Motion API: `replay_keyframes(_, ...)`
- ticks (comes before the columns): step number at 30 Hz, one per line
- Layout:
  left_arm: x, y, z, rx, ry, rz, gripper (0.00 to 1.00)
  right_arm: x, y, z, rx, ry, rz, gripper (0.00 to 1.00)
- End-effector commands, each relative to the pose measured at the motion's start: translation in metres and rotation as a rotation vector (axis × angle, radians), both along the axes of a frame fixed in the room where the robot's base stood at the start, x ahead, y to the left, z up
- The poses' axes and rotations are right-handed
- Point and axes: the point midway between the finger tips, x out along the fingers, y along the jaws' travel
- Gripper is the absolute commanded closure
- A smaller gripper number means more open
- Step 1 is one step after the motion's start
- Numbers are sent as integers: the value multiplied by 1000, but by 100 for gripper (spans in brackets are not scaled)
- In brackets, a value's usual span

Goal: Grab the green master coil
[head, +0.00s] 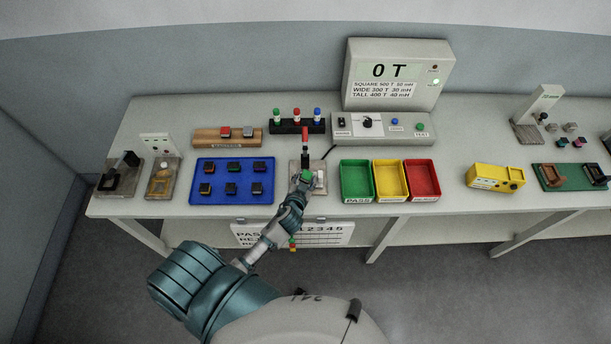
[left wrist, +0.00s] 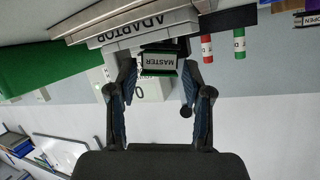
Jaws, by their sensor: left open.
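The green master coil (head: 305,177) is at the grey fixture plate (head: 321,165) near the front middle of the table. In the left wrist view the master coil (left wrist: 160,57) shows a label reading MASTER with green edges, in front of a grey block labelled ADAPTOR (left wrist: 150,27). My left gripper (head: 304,182) is over the front of the fixture. In the left wrist view the left gripper (left wrist: 159,80) is open, with one finger on each side of the coil; I cannot tell whether they touch it. My right gripper is not in view.
A blue tray (head: 234,199) with several small coils lies left of the fixture. Green (head: 357,199), yellow and red bins stand close on the right. A black stand (head: 286,128) with coloured pegs and a meter box (head: 390,103) reading 0 T are behind.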

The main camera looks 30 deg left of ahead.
Motion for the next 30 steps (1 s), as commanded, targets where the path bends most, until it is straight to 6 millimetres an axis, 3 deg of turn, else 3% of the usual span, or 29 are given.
replay_keyframes(4, 16, 4, -7, 0, 0, -1, 50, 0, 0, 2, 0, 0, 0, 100)
replay_keyframes(12, 19, 5, -8, -2, 0, -1, 50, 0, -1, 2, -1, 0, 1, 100)
replay_keyframes(18, 19, 5, -8, -1, 0, -1, 99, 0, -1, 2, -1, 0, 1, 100)
replay_keyframes(30, 19, 5, -3, -1, -1, -1, 100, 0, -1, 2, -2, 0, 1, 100)
